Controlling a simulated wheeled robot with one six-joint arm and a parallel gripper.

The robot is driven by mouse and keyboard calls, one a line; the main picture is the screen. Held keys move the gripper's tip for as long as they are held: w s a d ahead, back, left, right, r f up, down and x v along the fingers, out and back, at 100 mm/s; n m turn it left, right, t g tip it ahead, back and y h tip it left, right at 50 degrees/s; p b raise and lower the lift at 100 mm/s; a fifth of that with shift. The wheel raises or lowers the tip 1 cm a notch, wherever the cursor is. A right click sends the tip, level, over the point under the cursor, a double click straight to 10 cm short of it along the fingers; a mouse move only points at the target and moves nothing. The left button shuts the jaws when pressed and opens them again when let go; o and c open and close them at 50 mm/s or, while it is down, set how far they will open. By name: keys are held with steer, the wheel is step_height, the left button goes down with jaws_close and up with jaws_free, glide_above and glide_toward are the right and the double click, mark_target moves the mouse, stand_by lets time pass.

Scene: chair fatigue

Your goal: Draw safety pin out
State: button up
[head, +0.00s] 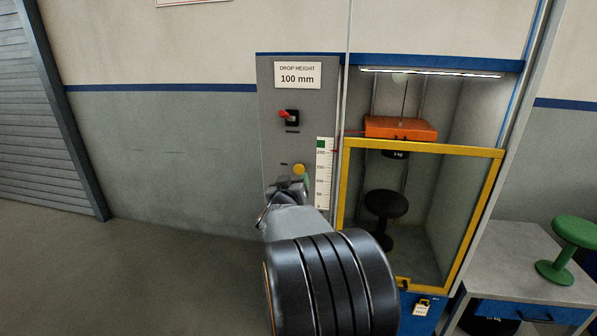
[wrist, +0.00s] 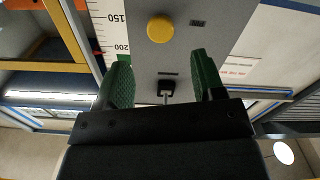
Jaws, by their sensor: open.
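A yellow round knob (head: 299,169) sticks out of the grey panel (head: 277,140); it may be the head of the safety pin, but no readable label confirms this. It also shows in the wrist view (wrist: 160,28), beyond the fingertips and roughly centred between them. My gripper (head: 290,186) is in front of the panel, just below and left of the knob in the head view. In the wrist view my gripper (wrist: 160,60) is open, with green pads apart and nothing held. The pin's shaft is not visible.
A red-handled switch (head: 290,116) sits above the knob; a small dark fitting (wrist: 166,87) shows between the fingers. A white scale (head: 323,175) and yellow-framed guard (head: 342,200) stand to the right. An orange block (head: 400,128) hangs above a black stool (head: 386,205). Left floor is clear.

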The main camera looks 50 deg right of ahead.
mark_target(299, 170)
steer(key=x, duration=0.8)
steer(key=shift+d, duration=0.1)
steer(key=shift+c, duration=0.4)
jaws_close()
